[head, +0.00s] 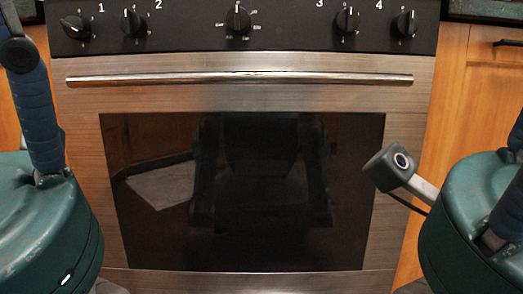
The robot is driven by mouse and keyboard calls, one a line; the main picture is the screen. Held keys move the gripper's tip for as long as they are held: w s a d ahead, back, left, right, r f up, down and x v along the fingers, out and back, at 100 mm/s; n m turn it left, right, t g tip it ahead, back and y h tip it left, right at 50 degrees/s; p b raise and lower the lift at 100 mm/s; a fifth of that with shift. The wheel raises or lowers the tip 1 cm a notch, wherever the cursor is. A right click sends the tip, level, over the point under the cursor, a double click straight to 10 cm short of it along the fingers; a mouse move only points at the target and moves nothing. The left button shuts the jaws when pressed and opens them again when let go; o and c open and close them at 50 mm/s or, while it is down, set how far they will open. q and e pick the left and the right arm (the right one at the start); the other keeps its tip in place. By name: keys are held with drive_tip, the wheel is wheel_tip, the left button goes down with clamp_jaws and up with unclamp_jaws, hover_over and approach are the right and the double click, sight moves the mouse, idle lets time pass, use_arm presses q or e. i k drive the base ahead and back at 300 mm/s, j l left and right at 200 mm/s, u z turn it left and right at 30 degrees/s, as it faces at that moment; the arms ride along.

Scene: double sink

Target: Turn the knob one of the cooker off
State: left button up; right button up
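The cooker's black control panel (190,38) runs across the top of the head view. Knob one (75,27), a black knob beside the printed number 1, is at the panel's left end. Its grip bar looks tilted toward the left, while the other knobs' bars look closer to upright. Nothing touches knob one. Neither of my grippers shows in the head view; only parts of my arms and body are seen at the left and right edges.
Knob two (134,23), a middle knob (238,20), knob three (347,20) and knob four (405,23) share the panel. Below are a long metal handle (240,78) and the dark glass oven door (245,190). Wooden cabinets (455,110) flank the cooker.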

sight(77, 27)
drive_tip(key=u, duration=1)
